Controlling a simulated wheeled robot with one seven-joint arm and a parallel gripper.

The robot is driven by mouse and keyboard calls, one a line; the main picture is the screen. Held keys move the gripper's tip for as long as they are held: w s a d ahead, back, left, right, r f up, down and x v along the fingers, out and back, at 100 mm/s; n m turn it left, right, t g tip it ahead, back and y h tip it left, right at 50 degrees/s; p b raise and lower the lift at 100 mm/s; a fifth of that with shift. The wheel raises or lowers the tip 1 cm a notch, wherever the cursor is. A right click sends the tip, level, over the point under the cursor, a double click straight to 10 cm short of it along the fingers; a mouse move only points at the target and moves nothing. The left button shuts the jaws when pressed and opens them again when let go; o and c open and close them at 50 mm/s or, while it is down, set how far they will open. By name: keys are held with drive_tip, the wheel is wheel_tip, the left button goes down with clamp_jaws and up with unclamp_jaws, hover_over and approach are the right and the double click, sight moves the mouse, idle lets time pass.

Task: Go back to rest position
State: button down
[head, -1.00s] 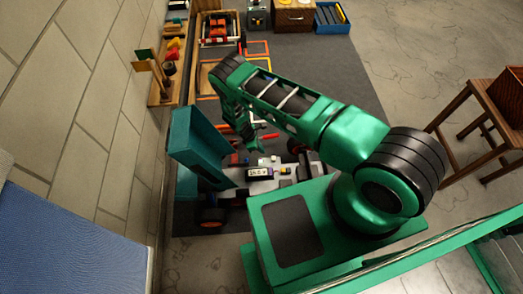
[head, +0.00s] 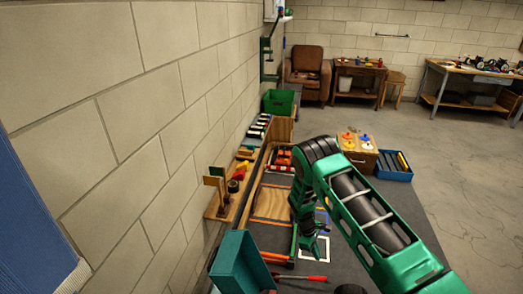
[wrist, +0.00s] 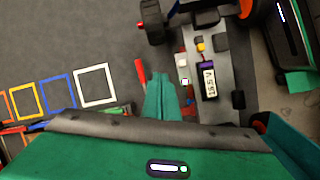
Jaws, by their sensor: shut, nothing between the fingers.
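My gripper (wrist: 168,96) shows in the wrist view with its two green fingers together and nothing between them. It hangs above the dark mat beside the racecar chassis (wrist: 222,75). The chassis carries a purple module with a lit display (wrist: 208,82), and a black wheel (wrist: 152,22) shows at its top left. In the head view my gripper (head: 306,240) points down at the end of the bent green arm, over the mat. Most of the car is below the head view's lower edge.
A teal bin (head: 238,262) stands by the wall. A wooden tray (head: 270,203), a drawer box (head: 357,150) and a blue tray (head: 394,167) stand farther back. The floor at right is clear.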

drive_tip(key=d+r+m, duration=0.2)
drive_tip(key=d+r, duration=0.2)
drive_tip(key=r, duration=0.6)
drive_tip(key=d+r+m, duration=0.3)
drive_tip(key=d+r, duration=0.1)
drive_tip(key=r, duration=0.7)
drive_tip(key=s+d+r+m+y, duration=0.1)
drive_tip(key=s+d+r+m, duration=0.2)
drive_tip(key=r, duration=0.5)
drive_tip(key=s+d+r+m+y, duration=0.1)
drive_tip(key=s+d+r, duration=0.2)
drive_tip(key=s+r, duration=0.35)
drive_tip(key=s+d+r+m+y, duration=0.1)
drive_tip(key=s+d+r+m, duration=0.15)
drive_tip(key=s+r, duration=0.7)
drive_tip(key=s+d+r+m, duration=0.2)
drive_tip(key=s+r+m, duration=0.2)
drive_tip(key=s+r, duration=0.55)
drive_tip(key=s+a+f+m+t+y, duration=0.1)
drive_tip(key=s+a+m, duration=0.1)
drive_tip(key=s, duration=1)
drive_tip(key=shift+s+f, duration=0.15)
drive_tip(key=shift+s, duration=0.25)
